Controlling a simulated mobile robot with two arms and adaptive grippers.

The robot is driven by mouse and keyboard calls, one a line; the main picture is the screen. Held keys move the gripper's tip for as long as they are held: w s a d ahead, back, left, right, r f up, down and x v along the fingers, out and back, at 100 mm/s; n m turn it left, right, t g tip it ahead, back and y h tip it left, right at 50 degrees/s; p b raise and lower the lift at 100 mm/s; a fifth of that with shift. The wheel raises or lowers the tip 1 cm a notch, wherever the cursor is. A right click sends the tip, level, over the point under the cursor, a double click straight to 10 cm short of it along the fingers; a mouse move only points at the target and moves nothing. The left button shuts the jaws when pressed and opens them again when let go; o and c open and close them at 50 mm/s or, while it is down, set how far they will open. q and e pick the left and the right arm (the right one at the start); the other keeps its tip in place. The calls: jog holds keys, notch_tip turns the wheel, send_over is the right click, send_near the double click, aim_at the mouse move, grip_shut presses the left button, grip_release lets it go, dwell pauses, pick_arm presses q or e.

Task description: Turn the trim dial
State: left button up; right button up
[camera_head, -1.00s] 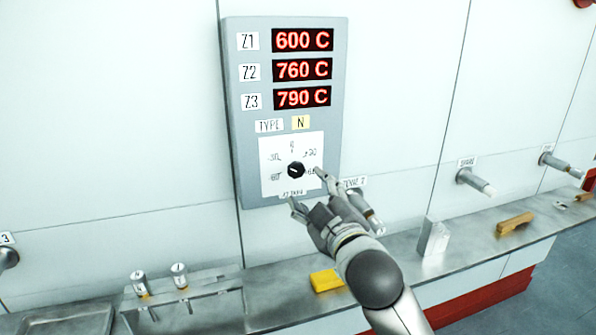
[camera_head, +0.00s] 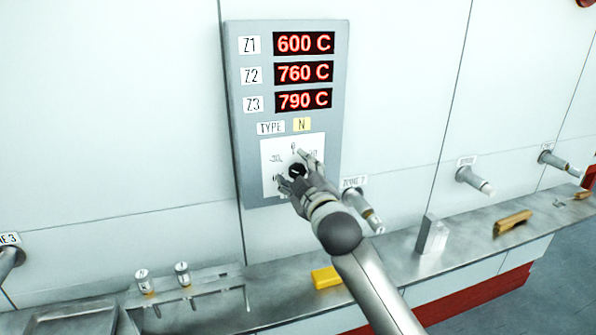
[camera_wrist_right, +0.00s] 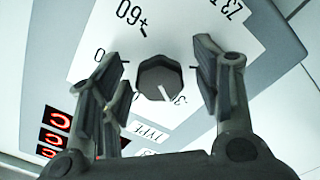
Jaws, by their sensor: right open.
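The trim dial (camera_head: 297,171) is a small black faceted knob with a white pointer line, on a white scale plate (camera_head: 267,151) low on the grey wall panel. My right gripper (camera_head: 292,166) is at the plate, its open fingers on either side of the dial. In the right wrist view the dial (camera_wrist_right: 160,78) sits between the spread fingers of the gripper (camera_wrist_right: 162,85), with gaps visible on both sides. Its pointer line points down and slightly right in that view. The fingers and hand hide part of the scale. My left gripper is not in view.
Red displays (camera_head: 304,72) read 600 C, 760 C and 790 C above the plate. A metal shelf (camera_head: 385,262) runs below, holding a yellow block (camera_head: 326,278), a grey block (camera_head: 432,236) and a brown-yellow piece (camera_head: 513,222). A cylindrical fitting (camera_head: 362,208) juts from the wall close to my right arm.

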jog(key=c, duration=1)
jog(key=shift+c, duration=0.2)
jog(key=shift+r+n+p, duration=0.1)
jog(key=shift+n+p, duration=0.85)
jog(key=shift+n, duration=0.15)
jog(key=n+p, duration=0.2)
jog(key=n, duration=0.1)
jog(key=shift+n, duration=0.3)
jog(key=n+p, duration=0.3)
jog(key=n, duration=0.1)
jog(key=shift+n+p, duration=0.55)
jog(key=shift+n, duration=0.55)
